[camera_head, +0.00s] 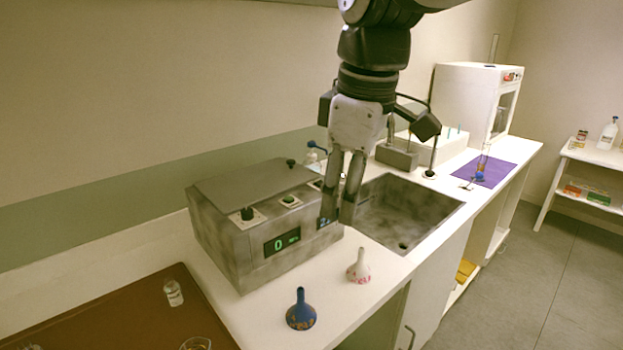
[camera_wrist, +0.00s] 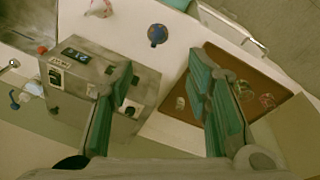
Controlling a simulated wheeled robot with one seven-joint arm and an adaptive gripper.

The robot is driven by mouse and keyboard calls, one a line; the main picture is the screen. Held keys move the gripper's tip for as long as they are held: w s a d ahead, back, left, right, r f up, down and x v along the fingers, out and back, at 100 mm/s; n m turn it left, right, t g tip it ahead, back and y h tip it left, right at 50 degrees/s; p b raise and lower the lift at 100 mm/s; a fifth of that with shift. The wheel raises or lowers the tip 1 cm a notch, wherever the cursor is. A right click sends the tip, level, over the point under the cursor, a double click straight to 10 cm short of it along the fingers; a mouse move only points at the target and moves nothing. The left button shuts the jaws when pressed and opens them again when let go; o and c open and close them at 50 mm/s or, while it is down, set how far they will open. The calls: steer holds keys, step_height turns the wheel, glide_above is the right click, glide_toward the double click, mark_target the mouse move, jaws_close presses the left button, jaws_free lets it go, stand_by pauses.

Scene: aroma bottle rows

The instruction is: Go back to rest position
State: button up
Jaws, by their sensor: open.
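My gripper (camera_head: 340,215) hangs pointing down over the counter, in front of the right part of the grey machine and left of the sink. Its fingers are apart with nothing between them; in the wrist view my gripper (camera_wrist: 165,100) also shows open and empty. A blue bottle (camera_head: 301,311) stands upright on the white counter in front of the machine. A white bottle with reddish marks (camera_head: 359,267) stands to its right, nearer the sink. In the wrist view the blue bottle (camera_wrist: 157,35) and the white bottle (camera_wrist: 101,8) lie beyond the fingers.
The grey machine (camera_head: 240,245) has green displays. A sink (camera_head: 405,212) is to the right, then a purple mat (camera_head: 490,170) and a white cabinet (camera_head: 470,95). A brown board (camera_head: 130,310) with glass pieces is at the lower left. A white shelf (camera_head: 595,157) stands far right.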

steer(key=s+d+f+m+t, duration=0.1)
steer(key=s+d+f+m, duration=0.2)
steer(key=s+d+m, duration=0.2)
steer(key=s+d+f+m+t, duration=0.1)
steer(key=s+d+f+m, duration=0.3)
steer(key=s, duration=0.6)
steer(key=d+m, duration=0.2)
steer(key=m, duration=0.1)
steer(key=shift+f+t+h, duration=0.25)
steer(key=shift+t+h, duration=0.15)
